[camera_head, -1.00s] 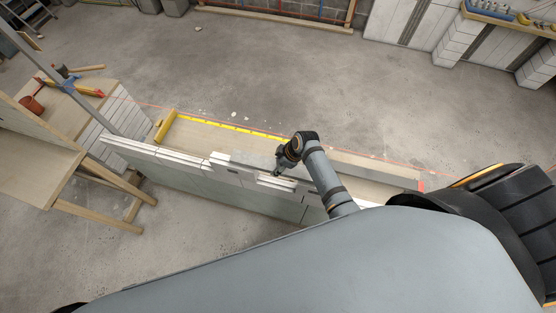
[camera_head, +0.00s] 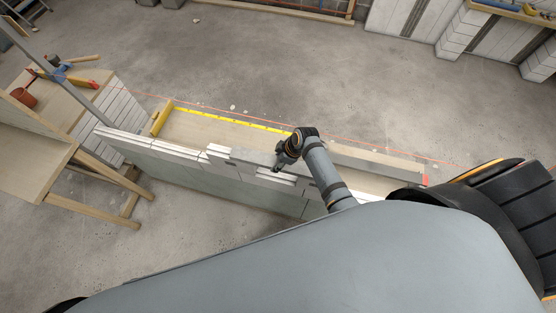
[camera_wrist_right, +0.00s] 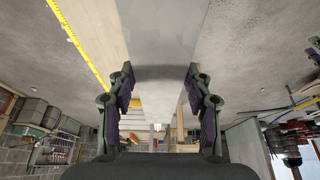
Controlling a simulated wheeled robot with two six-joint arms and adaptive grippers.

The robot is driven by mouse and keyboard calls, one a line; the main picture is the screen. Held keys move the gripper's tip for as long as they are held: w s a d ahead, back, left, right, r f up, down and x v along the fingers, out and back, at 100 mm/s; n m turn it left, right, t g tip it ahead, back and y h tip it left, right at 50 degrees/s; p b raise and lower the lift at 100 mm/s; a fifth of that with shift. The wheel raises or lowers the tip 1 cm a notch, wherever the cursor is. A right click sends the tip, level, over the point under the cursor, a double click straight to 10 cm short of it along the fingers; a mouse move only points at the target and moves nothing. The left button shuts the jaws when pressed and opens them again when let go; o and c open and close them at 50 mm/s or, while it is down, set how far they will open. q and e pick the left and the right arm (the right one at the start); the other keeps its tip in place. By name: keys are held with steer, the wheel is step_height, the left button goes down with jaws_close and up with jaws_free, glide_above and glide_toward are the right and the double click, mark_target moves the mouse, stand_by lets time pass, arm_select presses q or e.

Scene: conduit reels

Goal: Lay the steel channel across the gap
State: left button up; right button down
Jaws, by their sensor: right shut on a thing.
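The right gripper (camera_head: 279,167) is at the wall top near the middle of the head view. In the right wrist view its two fingers (camera_wrist_right: 160,95) stand on either side of a grey flat piece (camera_wrist_right: 160,40), which appears to be the steel channel. The gripper is shut on it. In the head view a grey strip (camera_head: 252,158) of it shows left of the gripper, along the top of the low white block wall (camera_head: 150,146). A white ledge (camera_head: 276,179) shows just below. My arm hides part of the channel, and whether it rests on the blocks is unclear. The left gripper is out of view.
A wooden board (camera_head: 205,130) with a yellow tape (camera_head: 235,122) and a yellow level (camera_head: 161,118) lies behind the wall. A grey bar (camera_head: 375,161) lies to the right. A red string (camera_head: 370,148) runs along the back. A wooden bench (camera_head: 35,165) stands left.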

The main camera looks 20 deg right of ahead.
steer(key=shift+f, duration=0.2)
stand_by(0.4)
steer(key=c, duration=0.5)
jaws_free()
steer(key=v, duration=1.2)
steer(key=shift+s+f, duration=0.15)
